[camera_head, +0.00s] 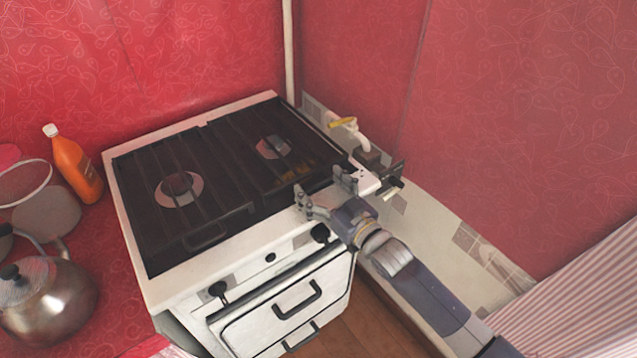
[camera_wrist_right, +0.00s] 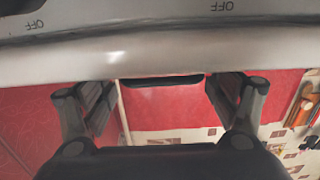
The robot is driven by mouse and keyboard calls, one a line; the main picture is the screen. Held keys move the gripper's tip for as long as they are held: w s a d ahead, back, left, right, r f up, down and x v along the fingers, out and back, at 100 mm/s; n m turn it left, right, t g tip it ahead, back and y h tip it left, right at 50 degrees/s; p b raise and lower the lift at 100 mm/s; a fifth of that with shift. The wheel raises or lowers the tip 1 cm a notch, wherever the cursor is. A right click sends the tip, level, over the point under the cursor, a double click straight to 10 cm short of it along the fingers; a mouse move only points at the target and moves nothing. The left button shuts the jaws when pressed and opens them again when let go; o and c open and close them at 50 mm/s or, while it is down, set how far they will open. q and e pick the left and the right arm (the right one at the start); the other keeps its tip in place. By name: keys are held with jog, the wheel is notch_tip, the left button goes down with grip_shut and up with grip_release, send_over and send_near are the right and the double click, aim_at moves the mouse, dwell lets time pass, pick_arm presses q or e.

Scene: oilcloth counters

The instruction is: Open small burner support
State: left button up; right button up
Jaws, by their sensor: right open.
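The stove (camera_head: 160,292) has two black burner supports lying flat side by side on its top. The left support (camera_head: 218,215) surrounds one burner (camera_head: 178,188); the right support (camera_head: 300,165) surrounds another burner (camera_head: 273,147), which looks slightly smaller. My right gripper (camera_head: 324,189) is open and empty at the front right corner of the stove, close to the right support's front edge. In the right wrist view, a short dark bar (camera_wrist_right: 162,80) shows at the stove's edge between the open fingers (camera_wrist_right: 160,98). I cannot tell whether they touch anything. My left gripper is not in view.
An orange bottle (camera_head: 76,165), a sieve (camera_head: 24,183) and a metal kettle (camera_head: 50,300) stand on the red counter at left. Knobs (camera_head: 320,233) and an oven handle (camera_head: 297,300) project from the stove's front. A yellow-handled pipe valve (camera_head: 342,122) is right behind the gripper.

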jog(key=shift+w+a, duration=0.25)
jog(key=shift+w, duration=0.1)
